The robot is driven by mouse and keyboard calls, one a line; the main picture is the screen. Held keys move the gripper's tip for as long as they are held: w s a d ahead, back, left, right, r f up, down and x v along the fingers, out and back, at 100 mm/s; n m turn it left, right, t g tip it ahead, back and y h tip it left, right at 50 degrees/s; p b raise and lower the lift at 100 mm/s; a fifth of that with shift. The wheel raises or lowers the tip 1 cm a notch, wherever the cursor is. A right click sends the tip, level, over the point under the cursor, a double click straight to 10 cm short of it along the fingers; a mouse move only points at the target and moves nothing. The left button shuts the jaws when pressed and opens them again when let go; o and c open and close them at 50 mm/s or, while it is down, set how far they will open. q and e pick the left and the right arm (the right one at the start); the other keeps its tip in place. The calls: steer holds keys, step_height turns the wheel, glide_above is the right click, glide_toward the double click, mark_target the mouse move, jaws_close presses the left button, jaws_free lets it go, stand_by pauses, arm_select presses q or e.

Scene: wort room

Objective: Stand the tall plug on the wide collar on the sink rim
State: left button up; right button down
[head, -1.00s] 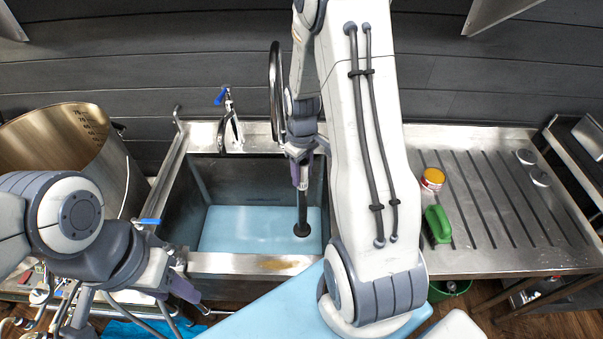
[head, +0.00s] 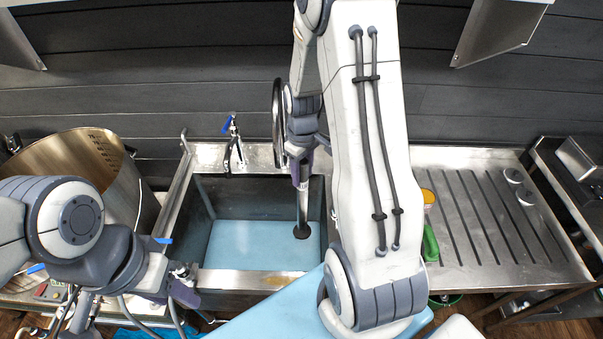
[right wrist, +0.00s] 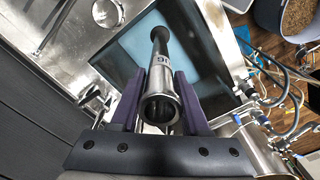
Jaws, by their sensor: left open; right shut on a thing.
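The tall plug (head: 302,212) is a slim metal tube with a black round foot. My right gripper (head: 300,180) is shut on its upper part and holds it upright over the sink basin. In the right wrist view the plug (right wrist: 160,78) runs away between the two purple fingers. My left gripper (head: 186,292) is open and empty near the sink's front left corner.
The sink (head: 240,280) has a tap (head: 233,150) at its back rim. A ribbed drainboard (head: 480,225) at right holds a green object (head: 431,243), a yellow-topped tub (head: 428,197) and two small discs (head: 520,186). A big kettle (head: 130,175) stands at left.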

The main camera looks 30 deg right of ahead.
mark_target(302, 161)
step_height(302, 161, up, 7)
steer(key=p, duration=0.4)
steer(key=shift+f+p, duration=0.1)
steer(key=shift+p, duration=0.2)
